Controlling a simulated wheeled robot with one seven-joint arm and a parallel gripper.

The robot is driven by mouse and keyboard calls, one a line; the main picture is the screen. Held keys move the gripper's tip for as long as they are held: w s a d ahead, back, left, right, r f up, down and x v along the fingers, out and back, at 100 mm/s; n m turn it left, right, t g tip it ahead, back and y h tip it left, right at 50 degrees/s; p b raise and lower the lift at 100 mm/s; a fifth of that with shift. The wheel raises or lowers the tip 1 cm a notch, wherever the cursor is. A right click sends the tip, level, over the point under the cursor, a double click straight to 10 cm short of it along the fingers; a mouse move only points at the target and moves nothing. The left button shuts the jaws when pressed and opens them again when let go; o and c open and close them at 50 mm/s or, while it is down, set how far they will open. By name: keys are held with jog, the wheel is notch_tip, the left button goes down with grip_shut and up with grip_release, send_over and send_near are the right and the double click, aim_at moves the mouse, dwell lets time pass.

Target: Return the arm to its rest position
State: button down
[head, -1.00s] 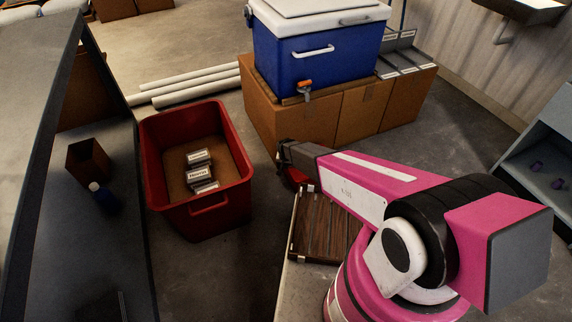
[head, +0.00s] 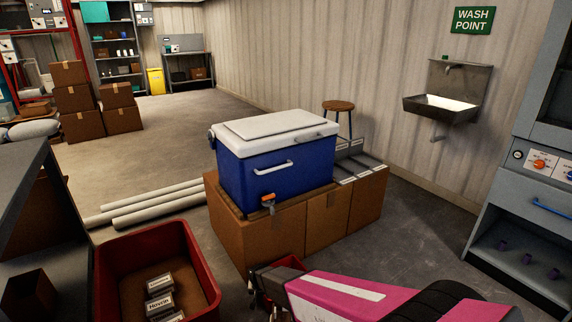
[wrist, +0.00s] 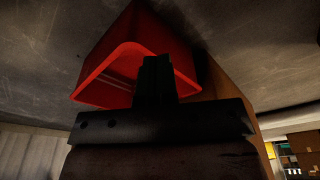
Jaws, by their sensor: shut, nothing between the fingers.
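My pink arm (head: 350,297) reaches in from the lower right of the head view. My gripper (head: 262,283) is at its dark end, low in the picture, in front of the cardboard boxes. In the wrist view my gripper (wrist: 155,75) shows as dark fingers, shut with nothing held. A small red open container (wrist: 125,70) is just beyond the fingers there. I cannot tell whether they touch it. In the head view a bit of red container (head: 290,262) shows behind the gripper, mostly hidden by the arm.
A blue cooler (head: 277,165) with a white lid stands on cardboard boxes (head: 290,232). A red bin (head: 150,262) with labelled blocks is at lower left, beside a dark bench (head: 22,170). White pipes (head: 150,203) lie on the floor. A grey cabinet (head: 530,225) is at right.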

jog(key=d+r, duration=1.7)
jog(key=r, duration=0.4)
jog(key=s+d+r+g, duration=0.1)
jog(key=s+d+r, duration=0.2)
jog(key=d+r, duration=0.4)
jog(key=s+d+r, duration=0.3)
jog(key=d+r, duration=0.5)
jog(key=r, duration=0.1)
jog(key=shift+s+d+r+g, duration=0.2)
jog(key=shift+s+r+g, duration=0.1)
jog(key=shift+s+g, duration=0.1)
